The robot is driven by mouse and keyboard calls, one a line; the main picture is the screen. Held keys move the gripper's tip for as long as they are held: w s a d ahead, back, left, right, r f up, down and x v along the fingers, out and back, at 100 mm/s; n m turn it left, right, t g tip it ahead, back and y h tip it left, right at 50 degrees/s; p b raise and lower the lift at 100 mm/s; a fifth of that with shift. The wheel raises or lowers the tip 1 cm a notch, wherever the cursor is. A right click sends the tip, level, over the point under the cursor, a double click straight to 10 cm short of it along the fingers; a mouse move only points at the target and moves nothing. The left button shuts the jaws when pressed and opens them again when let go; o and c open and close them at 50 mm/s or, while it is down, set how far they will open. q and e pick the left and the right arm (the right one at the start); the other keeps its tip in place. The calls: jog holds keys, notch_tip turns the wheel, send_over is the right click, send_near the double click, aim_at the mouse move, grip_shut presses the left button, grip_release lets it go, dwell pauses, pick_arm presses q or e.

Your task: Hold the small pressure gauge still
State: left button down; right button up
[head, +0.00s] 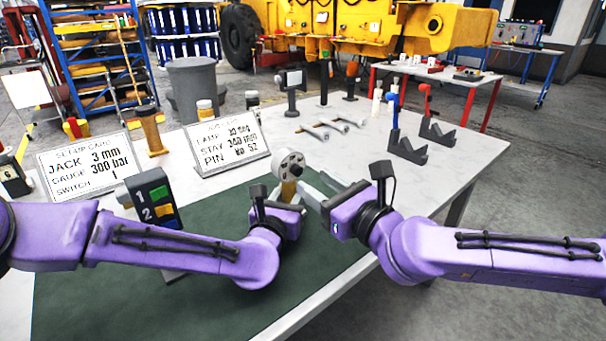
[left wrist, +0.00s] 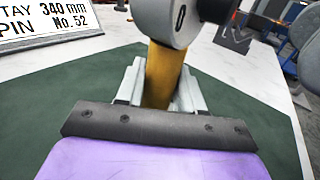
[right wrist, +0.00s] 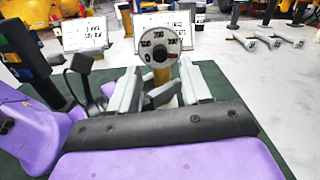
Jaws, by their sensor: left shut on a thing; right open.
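The small pressure gauge (head: 290,163) has a round pale dial on a yellow stem and stands upright above the green mat's far right part. The left wrist view shows the grey head (left wrist: 172,18) and yellow stem (left wrist: 163,75). My left gripper (left wrist: 162,92) is shut on the stem, below the dial. My right gripper (head: 322,190) is open to the right of the gauge, its fingers (right wrist: 160,88) spread, with the gauge seen between them. The stem's foot is hidden.
Two sign cards (head: 87,164) (head: 228,148) stand behind the mat (head: 215,300). A dark box with numbered switches (head: 152,203) stands to the left. Wrenches (head: 331,126), grey V-shaped blocks (head: 408,148) and small stands occupy the far table. The table right of the wrenches is partly clear.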

aim_at(299, 173)
jog(key=x, duration=0.5)
grip_shut()
jog(key=shift+n, duration=0.4)
jog(key=n, duration=0.4)
jog(key=shift+a+n, duration=0.1)
jog(key=shift+n, duration=0.3)
jog(key=n, duration=0.6)
jog(key=shift+f, duration=0.1)
jog(key=shift+n, duration=0.3)
